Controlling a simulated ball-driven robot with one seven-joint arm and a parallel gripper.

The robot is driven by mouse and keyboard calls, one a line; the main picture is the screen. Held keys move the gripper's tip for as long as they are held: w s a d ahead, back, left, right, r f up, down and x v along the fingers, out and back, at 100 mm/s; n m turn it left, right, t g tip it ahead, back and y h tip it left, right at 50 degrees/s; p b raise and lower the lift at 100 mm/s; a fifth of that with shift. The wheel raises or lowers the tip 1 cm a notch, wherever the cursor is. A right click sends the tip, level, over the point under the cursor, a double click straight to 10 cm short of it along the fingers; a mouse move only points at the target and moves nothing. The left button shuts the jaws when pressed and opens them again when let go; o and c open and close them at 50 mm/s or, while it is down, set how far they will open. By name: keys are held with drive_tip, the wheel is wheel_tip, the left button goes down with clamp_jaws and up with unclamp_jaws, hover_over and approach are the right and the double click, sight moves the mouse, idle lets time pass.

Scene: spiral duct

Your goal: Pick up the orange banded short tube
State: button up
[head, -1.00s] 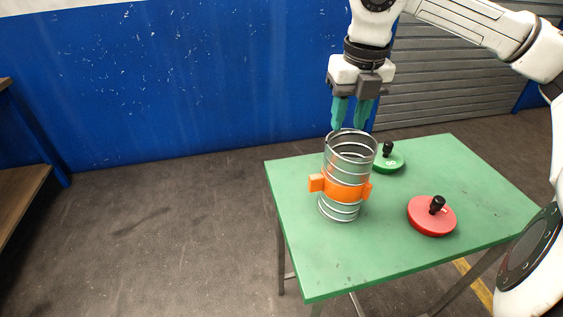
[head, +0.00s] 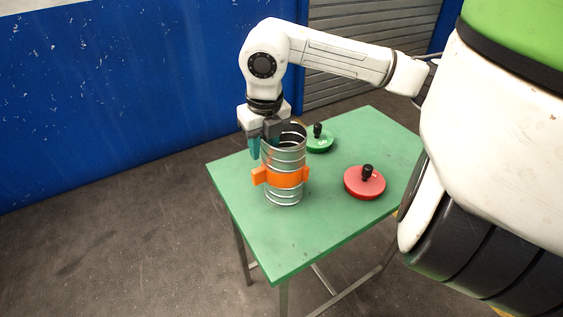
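The orange banded short tube (head: 285,158) is a ribbed metal duct piece standing upright on the green table (head: 290,240). An orange band (head: 286,178) with tabs sticking out at its sides wraps its lower half. My gripper (head: 264,148) points down at the tube's upper left edge. Its two teal fingers are apart. One finger is just left of the tube wall. The other shows at the tube's rim and is partly hidden, so I cannot tell whether it is inside or behind the tube, or whether either finger touches it.
A red disc with a black knob (head: 365,182) lies on the table right of the tube. A green disc with a black knob (head: 319,140) lies behind it. The table's front and left areas are bare. A blue wall (head: 100,100) stands behind.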

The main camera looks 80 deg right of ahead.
drive_tip(key=shift+f, duration=0.7)
drive_tip(key=shift+c, duration=0.3)
clamp_jaws()
drive_tip(key=shift+w, duration=0.1)
idle(0.5)
